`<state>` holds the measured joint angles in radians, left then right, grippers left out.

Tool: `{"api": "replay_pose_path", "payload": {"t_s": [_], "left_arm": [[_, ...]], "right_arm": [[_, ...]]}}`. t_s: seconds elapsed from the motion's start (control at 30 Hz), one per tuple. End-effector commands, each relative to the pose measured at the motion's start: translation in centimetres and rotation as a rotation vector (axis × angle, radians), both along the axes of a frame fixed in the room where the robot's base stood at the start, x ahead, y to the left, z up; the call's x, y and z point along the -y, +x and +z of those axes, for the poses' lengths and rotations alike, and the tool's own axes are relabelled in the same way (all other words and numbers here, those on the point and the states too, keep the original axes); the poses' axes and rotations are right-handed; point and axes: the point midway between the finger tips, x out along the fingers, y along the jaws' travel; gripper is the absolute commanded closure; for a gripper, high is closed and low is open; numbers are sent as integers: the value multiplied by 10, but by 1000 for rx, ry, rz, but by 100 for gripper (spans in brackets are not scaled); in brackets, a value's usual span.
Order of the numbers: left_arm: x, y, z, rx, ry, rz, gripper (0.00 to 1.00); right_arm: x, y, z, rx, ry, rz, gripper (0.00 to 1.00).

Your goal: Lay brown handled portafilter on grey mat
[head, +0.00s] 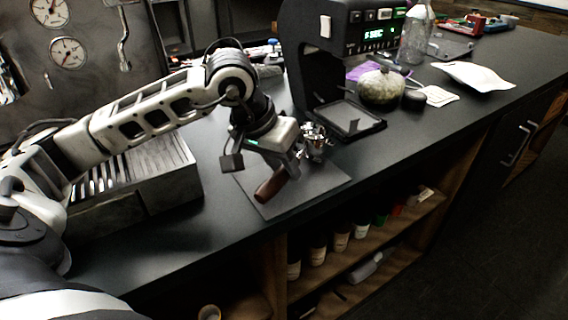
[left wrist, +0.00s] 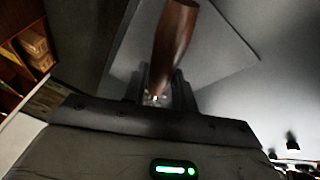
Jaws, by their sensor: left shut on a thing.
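The portafilter's brown wooden handle (head: 270,186) and its metal head (head: 316,141) show on either side of my left gripper (head: 292,166) in the head view. The gripper points down over the grey mat (head: 312,192) and is shut on the portafilter. In the left wrist view the brown handle (left wrist: 174,45) rises from between the two dark fingers (left wrist: 160,90), with the mat (left wrist: 225,45) behind it. The portafilter is over or on the mat; I cannot tell whether it touches. My right gripper is not in view.
A black brewer (head: 300,60) with a drip tray (head: 350,118) stands behind the mat. A slotted metal box (head: 150,185) is at the left. A pumpkin-like object (head: 381,88) and white packet (head: 473,76) lie farther right. Open shelves (head: 350,245) hold several bottles below the counter edge.

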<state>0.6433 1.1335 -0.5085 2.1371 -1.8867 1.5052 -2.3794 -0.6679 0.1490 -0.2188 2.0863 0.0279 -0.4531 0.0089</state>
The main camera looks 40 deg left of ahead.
Motion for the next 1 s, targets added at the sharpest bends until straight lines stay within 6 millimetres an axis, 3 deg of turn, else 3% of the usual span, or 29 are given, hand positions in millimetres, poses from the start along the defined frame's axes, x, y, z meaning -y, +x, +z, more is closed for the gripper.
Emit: {"api": "replay_pose_path", "payload": {"t_s": [0.7, 0.73, 0.8, 1.0], "left_arm": [[4, -1, -17, -8, -11, -6, 100], [4, -1, -17, -8, -11, -6, 64], [4, -1, -17, -9, -10, -6, 47], [4, -1, -18, -11, -10, -5, 47]], "right_arm": [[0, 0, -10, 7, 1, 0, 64], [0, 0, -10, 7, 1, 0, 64], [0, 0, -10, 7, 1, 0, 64], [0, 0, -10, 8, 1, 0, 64]]}}
